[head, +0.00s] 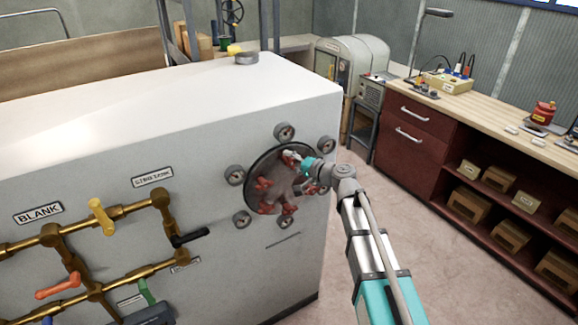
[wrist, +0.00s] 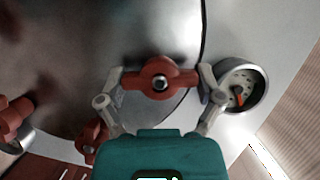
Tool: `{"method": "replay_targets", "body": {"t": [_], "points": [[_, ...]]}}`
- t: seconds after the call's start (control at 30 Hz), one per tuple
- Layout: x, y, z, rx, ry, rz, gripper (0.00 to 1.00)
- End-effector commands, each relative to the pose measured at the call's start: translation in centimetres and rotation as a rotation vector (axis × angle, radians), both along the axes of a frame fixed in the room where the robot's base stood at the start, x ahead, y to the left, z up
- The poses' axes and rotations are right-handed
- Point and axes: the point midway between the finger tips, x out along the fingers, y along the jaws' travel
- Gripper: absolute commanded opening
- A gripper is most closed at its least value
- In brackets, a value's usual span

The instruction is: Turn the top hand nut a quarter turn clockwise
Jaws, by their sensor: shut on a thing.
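The red hand nut (wrist: 160,78) with two wings and a bright bolt end at its centre sits between the two grey fingers of my gripper (wrist: 162,80) in the wrist view. The fingers are shut on its wings, which lie about level across that picture. In the head view my gripper (head: 300,162) is at the upper part of the round dark cover (head: 281,174), on its uppermost red nut (head: 290,157). Other red hand nuts (head: 264,184) sit around the cover; my gripper and arm partly hide those on the right.
Several round gauges ring the cover; one gauge (wrist: 242,86) is close to the right finger in the wrist view. Brass pipes with coloured levers (head: 101,217) are on the white cabinet (head: 220,215) to the left. A workbench (head: 490,115) stands at right, with clear floor before it.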

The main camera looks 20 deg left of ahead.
Motion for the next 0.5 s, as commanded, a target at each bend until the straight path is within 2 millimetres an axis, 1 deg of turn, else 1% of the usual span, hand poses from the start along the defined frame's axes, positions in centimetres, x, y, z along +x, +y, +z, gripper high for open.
{"method": "replay_targets", "body": {"t": [0.03, 0.23, 0.5], "points": [[-0.17, -0.18, -0.53, 0.017, 0.025, 0.002, 0.38], [-0.17, -0.2, -0.45, 0.101, 0.124, 0.001, 0.38], [-0.16, -0.22, -0.32, 0.154, 0.187, 0.0, 0.38]]}}
